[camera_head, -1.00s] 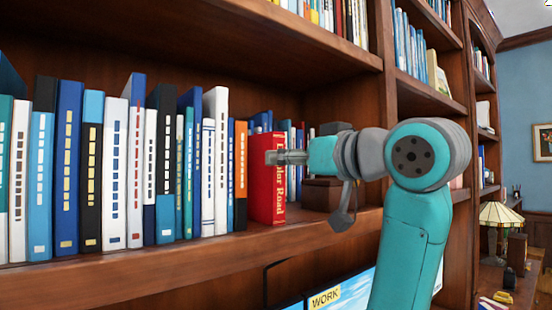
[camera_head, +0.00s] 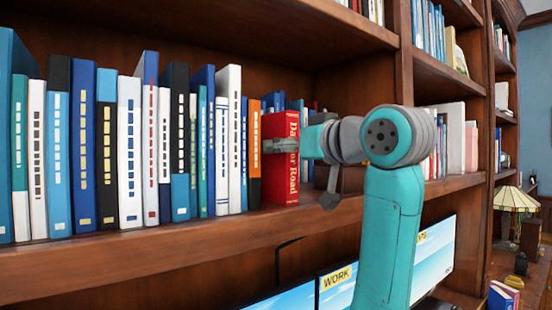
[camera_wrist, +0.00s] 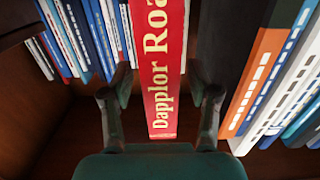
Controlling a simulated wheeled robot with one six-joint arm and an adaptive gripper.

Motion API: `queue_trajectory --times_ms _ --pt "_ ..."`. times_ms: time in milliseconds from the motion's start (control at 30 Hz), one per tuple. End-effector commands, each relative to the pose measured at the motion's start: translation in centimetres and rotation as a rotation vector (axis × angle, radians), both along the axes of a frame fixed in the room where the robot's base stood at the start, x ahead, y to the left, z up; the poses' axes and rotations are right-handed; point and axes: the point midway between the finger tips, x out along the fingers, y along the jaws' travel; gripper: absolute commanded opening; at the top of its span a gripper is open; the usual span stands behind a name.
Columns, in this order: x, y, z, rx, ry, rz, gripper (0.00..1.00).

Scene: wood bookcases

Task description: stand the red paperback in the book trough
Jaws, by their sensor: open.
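The red paperback (camera_head: 281,180) stands upright on the bookcase shelf, with its lettered spine outward, at the right end of the row beside an orange and black book (camera_head: 249,160). My gripper (camera_head: 280,146) is at its spine. In the wrist view the red paperback (camera_wrist: 165,60) rises between the two fingers of my open gripper (camera_wrist: 160,88), one finger on each side with gaps showing. I cannot tell how deep the fingertips reach along its covers. I cannot make out a book trough in these views.
A tight row of books (camera_head: 130,150) fills the shelf to the left. More books (camera_wrist: 90,35) stand deeper behind the red paperback. A shelf board (camera_head: 350,25) runs above, and screens (camera_head: 340,285) are below. A lamp (camera_head: 515,200) stands at the far right.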

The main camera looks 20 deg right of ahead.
Motion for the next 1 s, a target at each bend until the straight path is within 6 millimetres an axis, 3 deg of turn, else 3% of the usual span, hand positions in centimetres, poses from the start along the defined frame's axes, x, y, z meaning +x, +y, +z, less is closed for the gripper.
queue_trajectory --times_ms 233,533,767,1000 --pt "2.9 1.1 -0.4 0.001 0.001 0.001 0.6" --pt "3.3 1.2 -0.4 0.0 -0.001 0.0 0.6" --pt "3.3 1.2 -0.4 0.0 -0.001 0.0 0.03" --pt "3.3 1.2 -0.4 0.001 -0.002 0.0 0.0"
